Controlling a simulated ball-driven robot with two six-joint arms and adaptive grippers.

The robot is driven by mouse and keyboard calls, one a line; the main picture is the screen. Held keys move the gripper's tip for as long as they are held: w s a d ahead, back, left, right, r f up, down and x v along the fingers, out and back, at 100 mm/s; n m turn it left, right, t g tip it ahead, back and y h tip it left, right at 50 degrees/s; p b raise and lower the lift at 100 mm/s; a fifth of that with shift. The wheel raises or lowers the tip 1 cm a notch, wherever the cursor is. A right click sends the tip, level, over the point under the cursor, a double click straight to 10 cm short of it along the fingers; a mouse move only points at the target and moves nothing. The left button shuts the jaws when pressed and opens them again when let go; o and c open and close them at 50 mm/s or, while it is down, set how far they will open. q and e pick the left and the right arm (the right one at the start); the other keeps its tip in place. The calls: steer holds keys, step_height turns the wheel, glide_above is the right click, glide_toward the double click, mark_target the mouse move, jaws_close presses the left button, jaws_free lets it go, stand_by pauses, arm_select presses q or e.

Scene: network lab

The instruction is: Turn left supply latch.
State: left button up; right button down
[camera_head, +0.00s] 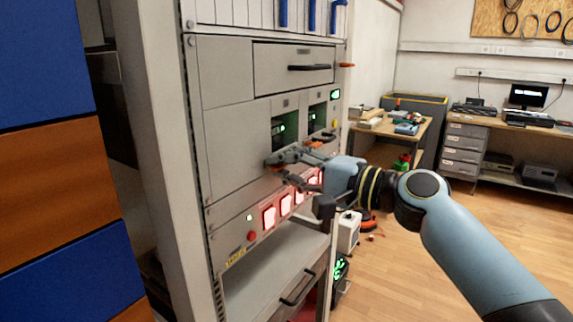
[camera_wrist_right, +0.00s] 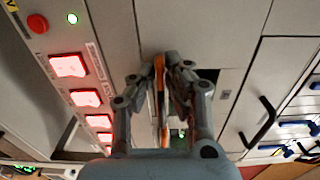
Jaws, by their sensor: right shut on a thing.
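My right gripper (camera_head: 282,166) reaches in from the right to the front of the grey rack. It is shut on the orange left supply latch (camera_head: 273,162), at the lower edge of the left supply bay. In the right wrist view the latch (camera_wrist_right: 159,75) shows as a narrow orange bar between the two fingers (camera_wrist_right: 165,72). The fingers hide much of it. A second orange latch (camera_head: 327,136) sits farther right, by the right supply bay. My left gripper is not in view.
Below the latch is a panel with red-lit switches (camera_head: 269,217) and a red button (camera_head: 251,236). Above is a drawer with a black handle (camera_head: 308,67). Workbenches (camera_head: 400,130) stand at the back right; the wooden floor between is largely clear.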

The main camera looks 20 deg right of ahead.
steer(key=c, duration=1.7)
jaws_free()
steer(key=shift+w, duration=0.1)
steer(key=shift+d, duration=0.1)
steer(key=v, duration=1.2)
